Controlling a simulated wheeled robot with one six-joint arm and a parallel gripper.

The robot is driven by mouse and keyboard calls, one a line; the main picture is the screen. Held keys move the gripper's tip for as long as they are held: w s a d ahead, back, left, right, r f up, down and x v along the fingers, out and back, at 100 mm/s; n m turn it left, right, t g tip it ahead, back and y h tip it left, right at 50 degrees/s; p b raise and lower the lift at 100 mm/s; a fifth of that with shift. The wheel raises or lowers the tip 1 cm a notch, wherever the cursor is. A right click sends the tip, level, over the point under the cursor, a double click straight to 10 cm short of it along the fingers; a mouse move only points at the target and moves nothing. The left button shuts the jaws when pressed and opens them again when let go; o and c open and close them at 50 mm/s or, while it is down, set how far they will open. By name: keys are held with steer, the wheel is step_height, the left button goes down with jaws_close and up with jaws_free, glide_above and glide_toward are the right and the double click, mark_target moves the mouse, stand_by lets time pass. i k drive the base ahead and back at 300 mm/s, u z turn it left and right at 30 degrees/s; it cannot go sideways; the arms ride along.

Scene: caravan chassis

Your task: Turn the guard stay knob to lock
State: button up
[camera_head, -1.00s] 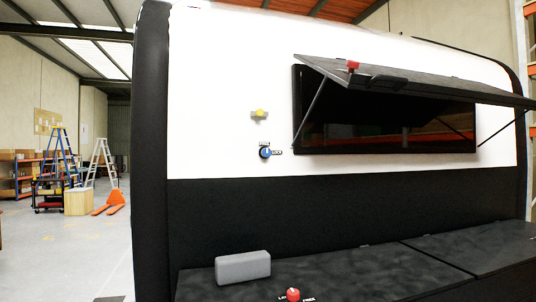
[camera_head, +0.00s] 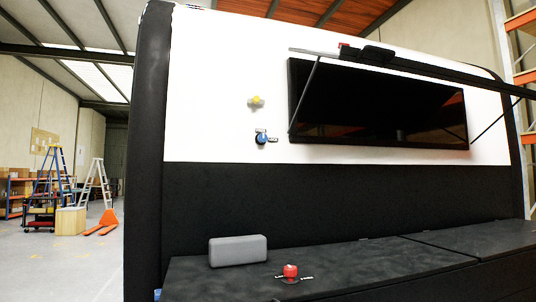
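No knob can be told for sure as the guard stay knob. A blue knob (camera_head: 262,139) sits on the white wall left of the window, with small label plates at its top and right that are too small to read now. A red knob (camera_head: 290,271) stands on the black bench top, with small labels on both sides. A yellow knob (camera_head: 256,101) is on the wall above the blue one. A small red part (camera_head: 344,45) is on the raised window flap. My gripper is not in view, and nothing visible touches the knobs.
The raised flap (camera_head: 420,75) juts out over the dark window (camera_head: 375,108), held by thin stays. A grey block (camera_head: 238,250) lies on the black bench (camera_head: 380,262) left of the red knob. Open floor (camera_head: 60,270) lies at left, with ladders (camera_head: 95,185) farther back.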

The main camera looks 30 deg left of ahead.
mark_target(262, 137)
steer(key=z, duration=0.5)
steer(key=k, duration=0.6)
steer(key=u, duration=0.1)
steer(key=i, duration=1.15)
steer(key=u, duration=1.5)
steer(key=i, duration=0.9)
steer(key=u, duration=1.2)
